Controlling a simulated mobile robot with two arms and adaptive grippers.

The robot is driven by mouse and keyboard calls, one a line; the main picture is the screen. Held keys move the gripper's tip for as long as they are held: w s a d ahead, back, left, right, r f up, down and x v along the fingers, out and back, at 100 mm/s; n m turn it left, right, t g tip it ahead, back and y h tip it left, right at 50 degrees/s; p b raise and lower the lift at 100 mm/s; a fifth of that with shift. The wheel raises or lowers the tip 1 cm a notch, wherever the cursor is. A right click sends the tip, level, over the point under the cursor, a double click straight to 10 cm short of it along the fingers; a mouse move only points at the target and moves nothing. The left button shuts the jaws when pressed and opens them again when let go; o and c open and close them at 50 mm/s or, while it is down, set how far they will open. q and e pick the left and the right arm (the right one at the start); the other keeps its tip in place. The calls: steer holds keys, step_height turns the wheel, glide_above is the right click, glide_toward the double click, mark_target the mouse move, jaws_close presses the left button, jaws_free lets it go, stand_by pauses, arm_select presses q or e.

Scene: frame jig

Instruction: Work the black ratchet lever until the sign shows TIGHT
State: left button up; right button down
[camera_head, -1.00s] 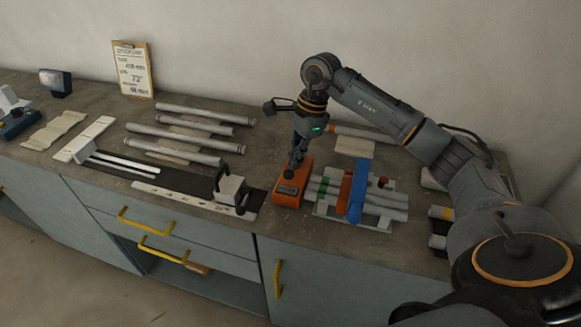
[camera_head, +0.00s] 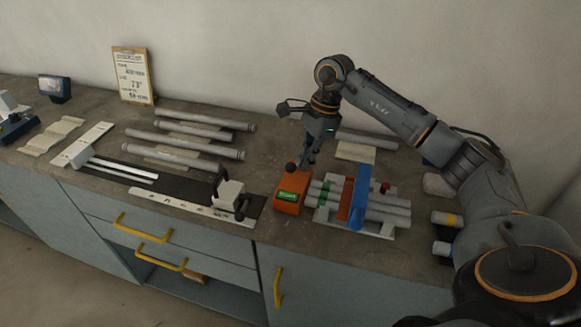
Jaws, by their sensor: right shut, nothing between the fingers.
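The orange ratchet box (camera_head: 291,181) sits on the bench at the left end of the jig. The small sign (camera_head: 288,196) on its front is green, with lettering too small to read for sure. The black ratchet lever shows as a dark round knob (camera_head: 290,167) at the top of the box. My right gripper (camera_head: 303,167) is shut and empty, pointing down just right of the knob; I cannot tell whether they touch. The frame jig (camera_head: 327,216) holds grey tubes (camera_head: 390,209) under a blue bar (camera_head: 359,196). My left gripper is out of view.
Several loose grey tubes (camera_head: 185,153) lie on the bench to the left, behind a stop block (camera_head: 229,195) on a dark rail. A clipboard (camera_head: 133,77) leans on the wall. Tubes with coloured ends (camera_head: 446,218) lie at the right. The bench's front edge is close to the jig.

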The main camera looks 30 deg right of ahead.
steer(key=v, duration=1.1)
steer(key=shift+d+r, duration=0.2)
steer(key=shift+r, duration=0.1)
steer(key=shift+s+f, duration=0.1)
stand_by(0.5)
